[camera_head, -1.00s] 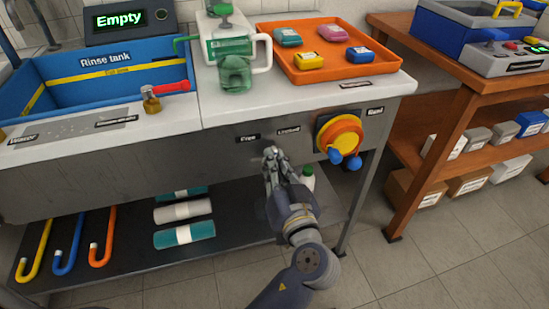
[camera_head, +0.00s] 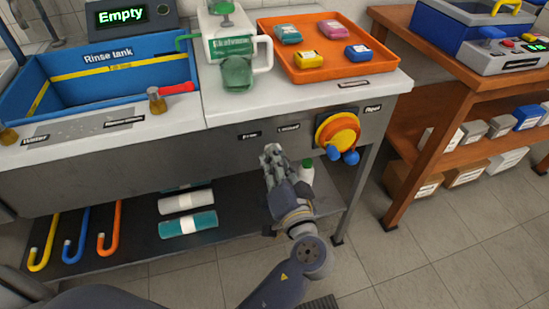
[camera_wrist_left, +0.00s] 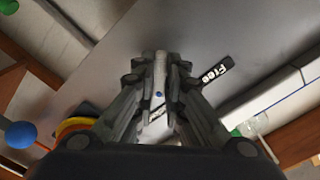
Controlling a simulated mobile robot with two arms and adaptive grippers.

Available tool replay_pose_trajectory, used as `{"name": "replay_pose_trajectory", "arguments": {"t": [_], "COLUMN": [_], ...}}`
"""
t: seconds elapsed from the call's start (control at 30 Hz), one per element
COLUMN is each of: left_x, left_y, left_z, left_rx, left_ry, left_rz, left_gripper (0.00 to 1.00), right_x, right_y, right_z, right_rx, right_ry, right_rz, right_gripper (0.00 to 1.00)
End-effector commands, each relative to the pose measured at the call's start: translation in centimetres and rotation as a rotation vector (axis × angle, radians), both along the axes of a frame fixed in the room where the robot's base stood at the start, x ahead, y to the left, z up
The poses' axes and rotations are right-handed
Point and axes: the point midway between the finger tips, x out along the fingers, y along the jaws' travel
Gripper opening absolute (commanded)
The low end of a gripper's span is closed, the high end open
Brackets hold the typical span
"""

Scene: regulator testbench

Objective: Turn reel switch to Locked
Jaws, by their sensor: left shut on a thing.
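The reel switch (camera_wrist_left: 159,66) is a narrow grey lever with a small blue dot, seen between the fingers in the left wrist view. It sits on the grey front panel under the counter. My left gripper (camera_head: 271,152) is at the panel, just below the Free label (camera_head: 250,134) and the Locked label (camera_head: 288,127), and is shut on the switch. In the head view the fingers hide the switch, so I cannot tell its exact angle there. The Free label also shows in the left wrist view (camera_wrist_left: 214,75), beside the fingers. My right gripper is not in view.
The orange and yellow reel (camera_head: 338,132) with blue knobs is on the panel just right of the gripper. A white bottle with a green cap (camera_head: 307,172) stands behind the gripper on the lower shelf (camera_head: 130,235). An orange tray (camera_head: 325,70) is on the counter.

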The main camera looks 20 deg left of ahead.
Motion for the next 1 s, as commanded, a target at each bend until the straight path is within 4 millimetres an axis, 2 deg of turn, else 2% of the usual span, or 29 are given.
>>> {"name": "replay_pose_trajectory", "arguments": {"t": [0.37,0.4,0.47,0.83,1.0], "left_x": [-0.1,-0.1,-0.1,-0.2,-1.9], "left_y": [0.0,0.0,0.0,-0.1,-1.4], "left_z": [-0.3,-0.3,-0.3,-0.1,-0.2], "left_rx": [0.005,0.006,0.005,0.004,0.001], "left_ry": [0.01,0.01,0.009,0.005,0.007], "left_rz": [0.0,0.001,0.001,-0.001,-0.002], "left_gripper": [0.0,0.18,0.31,0.31,0.31], "right_x": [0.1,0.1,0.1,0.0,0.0], "right_y": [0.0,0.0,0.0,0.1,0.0], "right_z": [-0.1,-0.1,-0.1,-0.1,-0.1], "right_rx": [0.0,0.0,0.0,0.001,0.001], "right_ry": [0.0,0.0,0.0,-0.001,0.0], "right_rz": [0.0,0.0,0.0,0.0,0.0], "right_gripper": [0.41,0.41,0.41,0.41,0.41]}}
